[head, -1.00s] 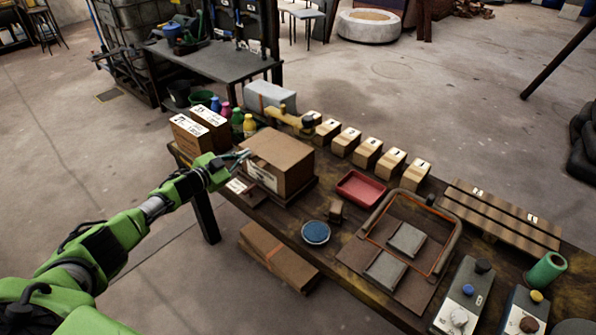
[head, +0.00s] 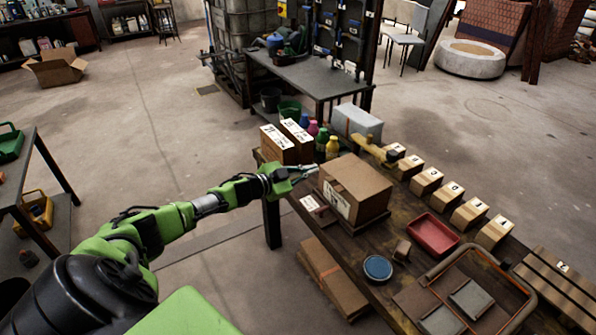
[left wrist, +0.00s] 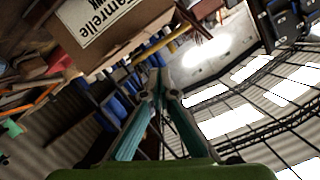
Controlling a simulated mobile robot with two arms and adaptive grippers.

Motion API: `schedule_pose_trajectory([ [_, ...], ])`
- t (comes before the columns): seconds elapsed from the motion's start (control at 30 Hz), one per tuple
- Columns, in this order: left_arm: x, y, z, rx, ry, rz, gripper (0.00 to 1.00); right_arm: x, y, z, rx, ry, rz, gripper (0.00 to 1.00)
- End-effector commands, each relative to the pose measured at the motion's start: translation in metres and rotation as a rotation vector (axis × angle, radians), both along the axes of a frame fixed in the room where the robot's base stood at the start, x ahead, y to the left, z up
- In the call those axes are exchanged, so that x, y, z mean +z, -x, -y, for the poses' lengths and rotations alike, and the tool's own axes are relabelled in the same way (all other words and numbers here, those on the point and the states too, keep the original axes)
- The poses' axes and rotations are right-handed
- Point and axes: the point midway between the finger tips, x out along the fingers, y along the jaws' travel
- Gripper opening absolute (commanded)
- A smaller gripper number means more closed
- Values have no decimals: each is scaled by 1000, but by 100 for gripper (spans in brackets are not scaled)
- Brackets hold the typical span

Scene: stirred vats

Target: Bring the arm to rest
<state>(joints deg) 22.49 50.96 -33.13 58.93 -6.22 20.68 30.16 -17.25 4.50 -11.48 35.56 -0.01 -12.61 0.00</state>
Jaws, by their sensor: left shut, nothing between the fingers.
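My left arm reaches in from the left in the head view. My left gripper (head: 305,174) is shut and empty, just left of the large cardboard box (head: 358,187) on the workbench. In the left wrist view its fingers (left wrist: 159,84) come together at the tips with nothing between them. The cardboard box with its printed label (left wrist: 98,20) shows at the top of that view. I cannot tell whether the gripper touches the box. My right gripper does not show.
Two labelled cartons (head: 278,146) stand behind the gripper at the bench's left end. A red tray (head: 433,234), a blue round dish (head: 378,268) and several wooden blocks (head: 426,181) are on the bench. A dark side table (head: 40,172) stands at left.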

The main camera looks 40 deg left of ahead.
Motion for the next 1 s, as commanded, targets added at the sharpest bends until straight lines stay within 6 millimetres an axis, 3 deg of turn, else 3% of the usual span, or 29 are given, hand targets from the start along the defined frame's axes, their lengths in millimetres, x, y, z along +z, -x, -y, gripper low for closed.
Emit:
schedule_pose_trajectory([
  [0.1, 3, 18, -7, 0, -1, -2, 0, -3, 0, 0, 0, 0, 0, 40],
  [0.3, 8, 36, -14, 1, 1, -1, 0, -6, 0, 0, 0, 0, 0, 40],
  [0.63, 12, 42, -15, 0, 1, 2, 0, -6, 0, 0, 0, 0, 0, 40],
  [0.73, 5, 43, -15, 8, 4, -6, 0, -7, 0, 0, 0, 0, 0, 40],
  [0.87, -42, 54, -16, 59, 19, -60, 0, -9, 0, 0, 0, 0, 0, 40],
  [1.0, -134, 88, -13, 161, 39, -182, 0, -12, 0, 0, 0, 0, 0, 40],
])
